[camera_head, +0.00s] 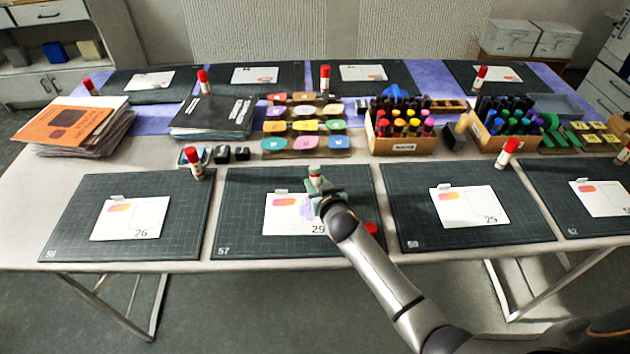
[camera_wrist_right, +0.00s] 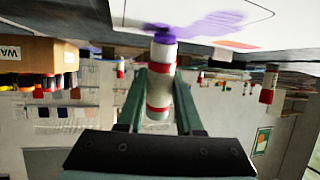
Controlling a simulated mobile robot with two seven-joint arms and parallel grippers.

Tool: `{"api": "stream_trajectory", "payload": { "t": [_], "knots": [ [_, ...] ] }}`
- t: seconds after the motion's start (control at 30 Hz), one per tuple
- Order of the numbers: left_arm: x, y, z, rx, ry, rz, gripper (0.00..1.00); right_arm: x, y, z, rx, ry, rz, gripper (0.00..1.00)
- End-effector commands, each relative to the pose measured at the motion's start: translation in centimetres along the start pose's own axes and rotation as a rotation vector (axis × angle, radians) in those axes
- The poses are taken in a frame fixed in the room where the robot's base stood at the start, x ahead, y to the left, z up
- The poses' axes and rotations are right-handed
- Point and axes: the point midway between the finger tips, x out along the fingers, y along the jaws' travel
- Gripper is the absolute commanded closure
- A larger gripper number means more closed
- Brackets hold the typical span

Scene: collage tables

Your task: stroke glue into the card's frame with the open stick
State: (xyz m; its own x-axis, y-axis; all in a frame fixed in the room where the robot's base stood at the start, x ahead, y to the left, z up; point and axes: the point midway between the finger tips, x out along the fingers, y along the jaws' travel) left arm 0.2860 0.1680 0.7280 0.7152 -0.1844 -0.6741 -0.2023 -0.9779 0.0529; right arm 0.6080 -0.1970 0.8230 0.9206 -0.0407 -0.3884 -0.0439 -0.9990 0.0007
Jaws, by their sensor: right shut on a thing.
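The card (camera_head: 280,222), white with a pink-orange print and the number 29, lies on mat 57. My right gripper (camera_head: 322,192) is over the card's right part, shut on the glue stick. The glue stick (camera_head: 315,174) is white with red bands and open; the wrist view shows it (camera_wrist_right: 160,82) between the fingers, its purple tip (camera_wrist_right: 164,36) at the card's surface. A purple glue smear (camera_wrist_right: 218,22) runs beside the tip on the card. The red cap (camera_head: 371,228) lies on the mat. My gripper and arm hide part of the card. My left gripper is not in view.
Neighbouring mats (camera_head: 180,190) hold cards of their own, with glue sticks (camera_head: 194,163) standing near. Behind are stamp racks (camera_head: 303,145), a marker box (camera_head: 402,146) and a stack of folders (camera_head: 75,127). The mat's front left is bare.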

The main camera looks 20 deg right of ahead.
Motion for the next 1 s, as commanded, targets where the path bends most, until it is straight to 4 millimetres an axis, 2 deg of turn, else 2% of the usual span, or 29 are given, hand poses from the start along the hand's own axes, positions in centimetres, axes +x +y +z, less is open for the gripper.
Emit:
{"api": "stream_trajectory", "payload": {
  "t": [1.0],
  "knots": [
    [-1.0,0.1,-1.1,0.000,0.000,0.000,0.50,-3.6,-1.2,1.5,0.002,-0.004,0.000,1.00]
  ]
}}
